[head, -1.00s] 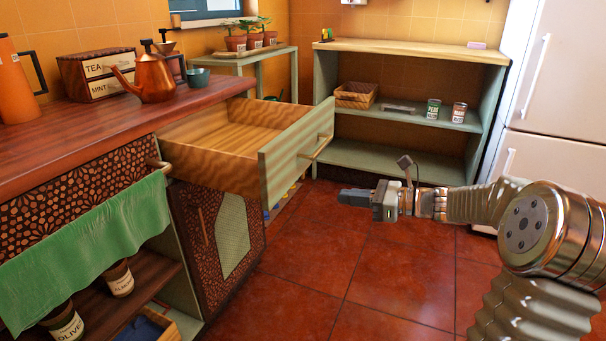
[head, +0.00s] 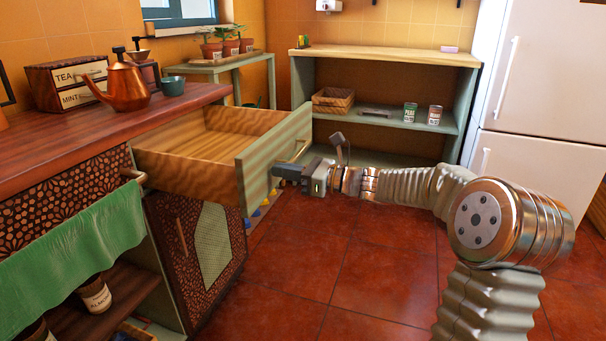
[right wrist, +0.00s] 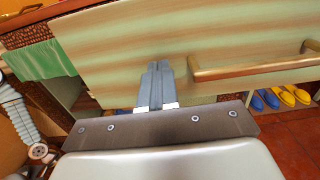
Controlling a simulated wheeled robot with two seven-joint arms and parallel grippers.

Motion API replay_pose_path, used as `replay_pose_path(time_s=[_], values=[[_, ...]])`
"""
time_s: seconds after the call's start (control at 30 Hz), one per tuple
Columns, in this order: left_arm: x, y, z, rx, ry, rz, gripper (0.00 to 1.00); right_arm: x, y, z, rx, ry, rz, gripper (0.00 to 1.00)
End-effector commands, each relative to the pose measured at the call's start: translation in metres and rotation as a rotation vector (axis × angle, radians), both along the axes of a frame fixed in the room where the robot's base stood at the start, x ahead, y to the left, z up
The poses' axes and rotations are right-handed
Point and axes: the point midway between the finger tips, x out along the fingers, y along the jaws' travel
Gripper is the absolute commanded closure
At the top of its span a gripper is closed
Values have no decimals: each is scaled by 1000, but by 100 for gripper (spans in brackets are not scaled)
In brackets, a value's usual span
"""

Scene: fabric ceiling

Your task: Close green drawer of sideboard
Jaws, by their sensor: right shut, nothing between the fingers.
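The green-fronted drawer (head: 262,168) of the sideboard (head: 70,133) is pulled well out, and its wooden inside looks empty. In the right wrist view the shut fingers (right wrist: 156,70) point at the green front (right wrist: 130,45), left of the brass handle (right wrist: 250,70). I cannot tell whether the tips touch the front. My left gripper is not in the head view.
A copper kettle (head: 118,86), a tea box (head: 62,84) and a teal cup (head: 173,86) stand on the sideboard top. A green cloth (head: 70,243) hangs at its front. A low shelf (head: 390,58) stands behind. The red tiled floor (head: 350,270) is clear.

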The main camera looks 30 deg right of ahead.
Motion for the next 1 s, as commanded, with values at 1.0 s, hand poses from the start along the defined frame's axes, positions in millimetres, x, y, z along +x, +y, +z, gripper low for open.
replay_pose_path(time_s=[1.0], values=[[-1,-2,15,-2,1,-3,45,79,70,2,2,2,6,100]])
